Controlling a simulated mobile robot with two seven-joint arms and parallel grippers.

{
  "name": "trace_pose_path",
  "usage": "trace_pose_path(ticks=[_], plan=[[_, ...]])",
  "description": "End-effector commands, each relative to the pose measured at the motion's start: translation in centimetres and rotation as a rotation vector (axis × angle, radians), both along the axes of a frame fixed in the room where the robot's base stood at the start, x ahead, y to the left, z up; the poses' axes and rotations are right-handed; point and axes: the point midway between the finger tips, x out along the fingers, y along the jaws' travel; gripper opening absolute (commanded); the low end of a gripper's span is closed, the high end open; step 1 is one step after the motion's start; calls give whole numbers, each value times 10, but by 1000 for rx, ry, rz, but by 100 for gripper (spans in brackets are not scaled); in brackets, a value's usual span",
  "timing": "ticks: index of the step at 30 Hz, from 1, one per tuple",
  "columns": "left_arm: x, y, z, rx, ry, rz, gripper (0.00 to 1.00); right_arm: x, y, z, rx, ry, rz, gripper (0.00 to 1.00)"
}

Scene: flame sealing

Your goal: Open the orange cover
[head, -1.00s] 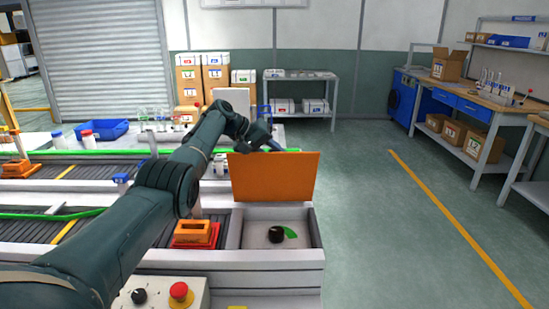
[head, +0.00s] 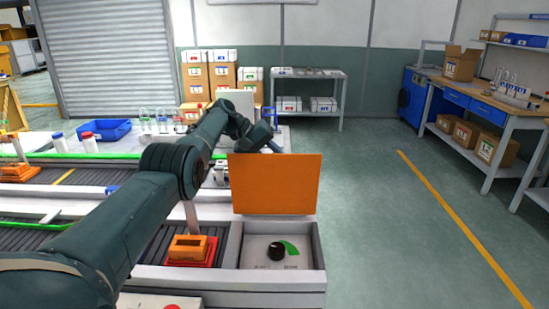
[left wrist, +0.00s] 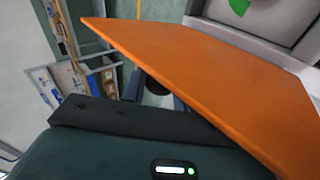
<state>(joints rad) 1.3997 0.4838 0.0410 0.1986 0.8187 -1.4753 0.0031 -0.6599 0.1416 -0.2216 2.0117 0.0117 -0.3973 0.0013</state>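The orange cover (head: 277,184) stands raised, roughly upright, at the back edge of a white recessed box (head: 318,262). The box lies uncovered and shows a black knob (head: 277,251) with a green mark beside it. I cannot tell whether the fingers touch the cover or are open. My right gripper is not in view.
An orange block on a red base (head: 188,248) sits on the conveyor left of the box. A blue bin (head: 106,130) and bottles stand farther back. The floor (head: 365,230) to the right is clear up to a workbench (head: 500,115).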

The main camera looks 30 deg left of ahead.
Motion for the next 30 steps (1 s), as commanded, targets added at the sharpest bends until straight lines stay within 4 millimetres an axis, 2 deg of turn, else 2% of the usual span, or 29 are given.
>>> trace_pose_path(ticks=[1,6,17,23,24,30], plan=[[0,-1,-1,-1,2,-1,33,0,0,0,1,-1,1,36],[0,-1,-1,-1,1,-1,47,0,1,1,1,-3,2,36],[-2,3,5,0,-1,-1,47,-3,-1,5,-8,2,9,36],[-14,17,24,2,0,0,47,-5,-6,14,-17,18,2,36],[-18,24,28,3,-4,1,47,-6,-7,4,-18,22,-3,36],[-38,50,61,1,-4,1,47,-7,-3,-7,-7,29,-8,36]])
